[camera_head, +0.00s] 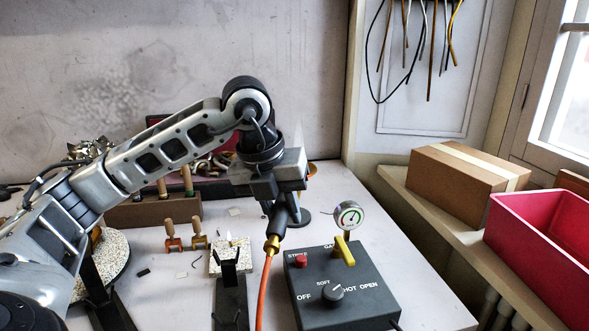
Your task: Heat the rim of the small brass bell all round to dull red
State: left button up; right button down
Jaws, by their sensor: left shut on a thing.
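My left gripper (278,190) is shut on a torch (285,212) with a dark handle, a brass fitting (272,244) and an orange hose (264,290). The small brass bell is not clearly visible. A small orange-yellow patch (312,169) shows just right of my gripper; I cannot tell whether it is the bell or its rim. A faint pale plume rises above the gripper, and the torch's nozzle is hidden. A round black base (298,218) stands behind the torch. The dark control box (340,285) has a red button, a yellow lever and a knob. My right gripper is out of view.
A gauge (348,216) stands behind the box. A black forked stand (230,290) and a speckled block (218,268) are left of the hose. A wooden rack (130,215) holds tools behind. A carton (455,178) and red bin (540,255) are right.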

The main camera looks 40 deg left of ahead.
pick_arm(q)
jog(key=w+p, duration=0.1)
jog(key=w, duration=0.1)
jog(key=w+d+p, duration=0.1)
jog(key=w, duration=0.1)
jog(key=shift+w, duration=0.4)
jog(key=shift+a, duration=0.1)
dwell(1.7)
jog(key=w+a+p, duration=0.1)
jog(key=w+a, duration=0.2)
jog(key=shift+a, duration=0.3)
dwell(0.4)
dwell(1.1)
jog(key=shift+s+a+b, duration=0.1)
jog(key=shift+s+a, duration=0.15)
jog(key=shift+a, duration=0.5)
jog(key=shift+s+a+b, duration=0.1)
jog(key=shift+s+a, duration=0.15)
jog(key=shift+a, duration=0.5)
jog(key=shift+s+a+b, duration=0.1)
jog(key=shift+s+a, duration=0.15)
jog(key=shift+a, duration=0.5)
